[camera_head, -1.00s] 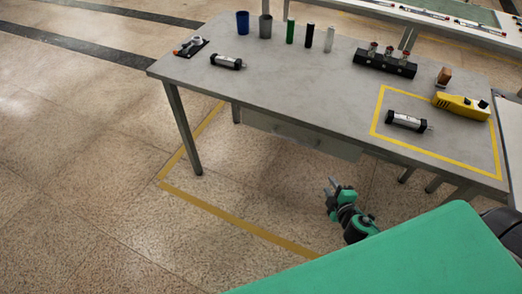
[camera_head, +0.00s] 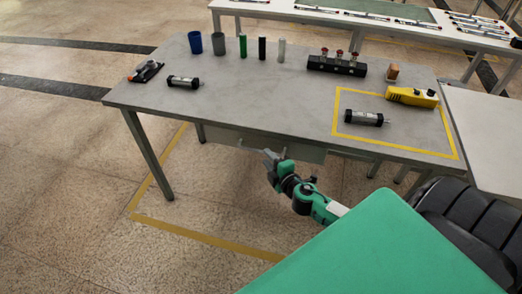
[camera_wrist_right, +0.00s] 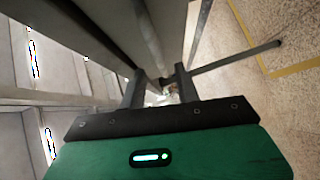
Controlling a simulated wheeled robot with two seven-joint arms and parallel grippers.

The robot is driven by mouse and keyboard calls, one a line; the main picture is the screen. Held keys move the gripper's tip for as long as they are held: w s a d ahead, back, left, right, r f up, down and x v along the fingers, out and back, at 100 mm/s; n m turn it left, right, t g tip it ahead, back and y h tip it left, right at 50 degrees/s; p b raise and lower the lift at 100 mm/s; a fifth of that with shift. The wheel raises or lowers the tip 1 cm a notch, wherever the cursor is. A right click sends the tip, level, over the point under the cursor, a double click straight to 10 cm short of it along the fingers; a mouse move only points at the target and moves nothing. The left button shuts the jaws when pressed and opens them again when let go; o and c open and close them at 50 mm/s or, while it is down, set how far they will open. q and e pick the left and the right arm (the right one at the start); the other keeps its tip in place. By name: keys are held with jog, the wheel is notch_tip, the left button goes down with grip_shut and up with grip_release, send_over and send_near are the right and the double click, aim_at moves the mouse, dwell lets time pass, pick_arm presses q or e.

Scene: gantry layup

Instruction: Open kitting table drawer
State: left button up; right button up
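The kitting table (camera_head: 215,100) is grey, with a shallow grey drawer (camera_head: 308,153) under its front edge. The drawer looks shut, flush under the tabletop. A bar handle (camera_head: 240,143) shows faintly on its front. My right gripper (camera_head: 270,157) is at the drawer front, by the right part of the handle. In the right wrist view, the two dark fingers of my right gripper (camera_wrist_right: 160,82) stand apart, with a grey bar running toward the gap between them. I cannot tell whether the bar lies between the fingertips or touches them. My left gripper is not in view.
On the tabletop are several cups and cylinders, a black block (camera_head: 336,66) with red-topped parts, a yellow tool (camera_head: 412,97) and two black-and-silver cylinders, one inside a yellow-taped square. A table leg (camera_head: 150,155) stands left of the drawer. The floor before it is clear.

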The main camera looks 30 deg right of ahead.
aim_at(261, 151)
jog(key=shift+w+d+f, duration=0.1)
jog(key=shift+w+f, duration=0.1)
jog(key=shift+w, duration=1.15)
jog(key=shift+w+d+f, duration=0.1)
jog(key=shift+w+f, duration=0.1)
jog(key=shift+w, duration=1.1)
grip_shut()
